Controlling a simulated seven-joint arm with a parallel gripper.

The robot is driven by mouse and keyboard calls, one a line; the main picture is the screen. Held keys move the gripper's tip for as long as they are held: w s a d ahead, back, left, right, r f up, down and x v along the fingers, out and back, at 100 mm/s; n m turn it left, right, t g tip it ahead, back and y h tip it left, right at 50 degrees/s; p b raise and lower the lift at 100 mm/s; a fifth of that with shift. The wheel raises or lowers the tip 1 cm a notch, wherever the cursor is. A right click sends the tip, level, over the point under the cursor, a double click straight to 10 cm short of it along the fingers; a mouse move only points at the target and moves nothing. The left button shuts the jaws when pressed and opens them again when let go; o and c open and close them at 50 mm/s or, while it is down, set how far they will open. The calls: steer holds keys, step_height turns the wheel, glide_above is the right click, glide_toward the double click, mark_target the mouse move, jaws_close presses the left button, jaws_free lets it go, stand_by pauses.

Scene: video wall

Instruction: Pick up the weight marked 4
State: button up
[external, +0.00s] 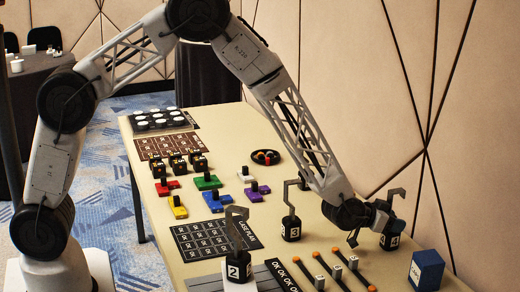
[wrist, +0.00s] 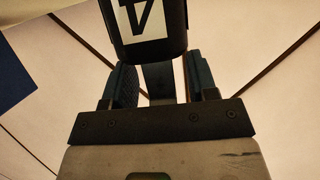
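The weight marked 4 (external: 390,240) is a black block with a white label and a grey hook on top. It stands at the right side of the table. In the wrist view the weight (wrist: 150,30) shows at the top with its 4 upside down. My gripper (external: 374,222) is at the weight, level with its upper part. In the wrist view my gripper (wrist: 161,78) has its two dark fingers apart, on either side of a grey upright part below the label, with gaps showing. The fingertips are partly hidden by the weight.
The weight marked 3 (external: 291,229) stands to the left, and the weight marked 2 (external: 238,268) is nearer the front. A dark blue box (external: 427,270) stands close on the right. Several black sticks with orange ends (external: 338,254) lie in front. The wall is close behind.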

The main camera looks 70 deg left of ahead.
jaws_close()
steer(key=shift+r, duration=0.1)
steer(key=shift+r, duration=0.15)
steer(key=shift+r, duration=1.55)
steer(key=s+a+r, duration=0.1)
steer(key=s+a, duration=0.1)
steer(key=s, duration=1.3)
steer(key=shift+s+a+r, duration=0.3)
steer(key=shift+s, duration=0.05)
steer(key=shift+r, duration=0.1)
